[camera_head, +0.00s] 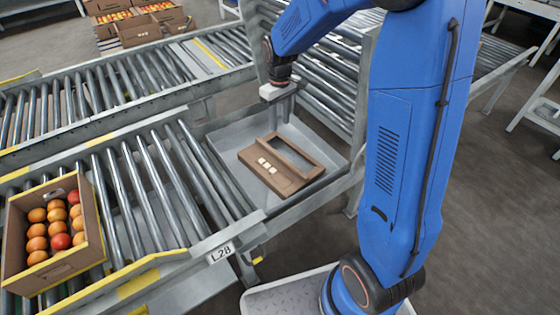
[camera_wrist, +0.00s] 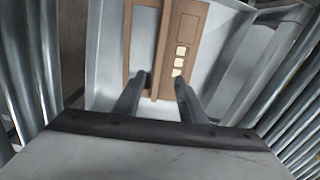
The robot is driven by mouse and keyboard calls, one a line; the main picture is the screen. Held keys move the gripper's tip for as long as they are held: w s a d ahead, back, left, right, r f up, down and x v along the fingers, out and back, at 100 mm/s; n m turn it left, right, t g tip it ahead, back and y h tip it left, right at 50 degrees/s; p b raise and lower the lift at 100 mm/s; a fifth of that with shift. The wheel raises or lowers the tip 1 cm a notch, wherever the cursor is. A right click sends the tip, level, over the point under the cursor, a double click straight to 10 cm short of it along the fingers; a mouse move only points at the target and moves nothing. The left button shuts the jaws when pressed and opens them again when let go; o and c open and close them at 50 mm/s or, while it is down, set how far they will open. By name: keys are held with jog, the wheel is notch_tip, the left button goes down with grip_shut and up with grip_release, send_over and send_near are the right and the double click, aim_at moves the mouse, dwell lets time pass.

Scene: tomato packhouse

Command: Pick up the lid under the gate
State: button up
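The lid (camera_head: 282,178) is a brown cardboard frame with a long opening and several pale square marks on one panel. It lies in a grey metal tray section (camera_head: 232,141) between the rollers. My gripper (camera_head: 279,90) is above the tray's far side, beyond the lid in the head view and apart from it. In the wrist view my gripper (camera_wrist: 163,84) shows two dark fingers spread apart with nothing held between them. The lid (camera_wrist: 187,30) appears ahead of the fingertips, partly cut off by the top edge.
A roller conveyor (camera_head: 130,200) carries a box (camera_head: 93,222) of tomatoes at the left. A raised roller gate (camera_head: 318,80) stands behind the tray. Another conveyor (camera_head: 120,85) runs at the back left. More boxes (camera_head: 140,30) stand beyond it.

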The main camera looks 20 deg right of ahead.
aim_at(280, 156)
notch_tip(280, 156, down, 17)
jog(key=shift+s+d+f, duration=0.1)
jog(key=shift+f, duration=0.05)
grip_shut()
dwell(0.7)
